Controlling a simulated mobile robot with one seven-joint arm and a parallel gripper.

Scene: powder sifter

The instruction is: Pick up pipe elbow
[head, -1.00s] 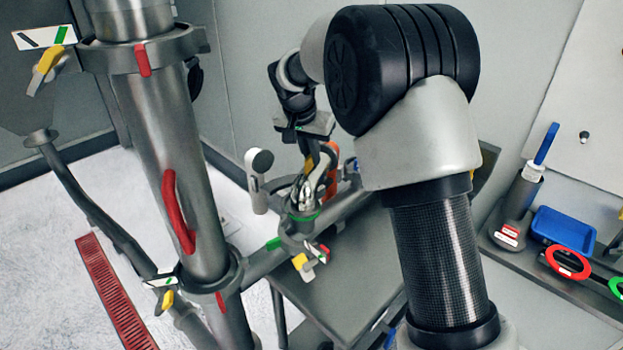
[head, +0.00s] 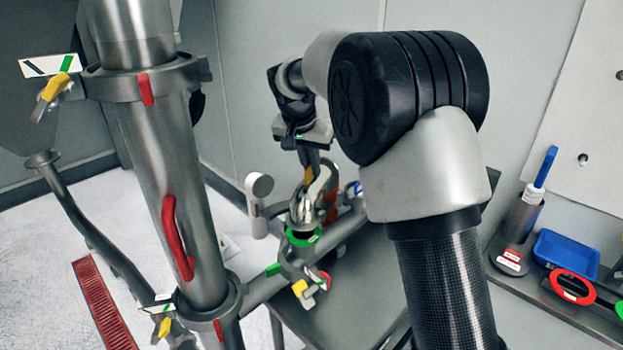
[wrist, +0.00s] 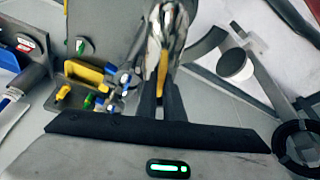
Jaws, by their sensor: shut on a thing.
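The pipe elbow (head: 303,208) is a shiny, curved metal piece. In the head view it is just above the green-ringed pipe port (head: 302,238), whose dark opening partly shows. My gripper (head: 309,172) is shut on the elbow from above. In the wrist view the elbow (wrist: 166,32) lies at the far end of the dark fingers (wrist: 161,92), with a yellow strip between them. The exact contact of the fingertips is partly hidden by the elbow's glare. I cannot tell for sure whether the elbow's lower end is fully clear of the port.
A grey horizontal pipe with clamps (head: 300,268) runs below the elbow. A round-headed grey fitting (head: 259,186) stands close on the left, and an orange-red part (head: 332,190) on the right. A large vertical pipe (head: 170,165) with red handles stands left. A blue tray (head: 565,255) is far right.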

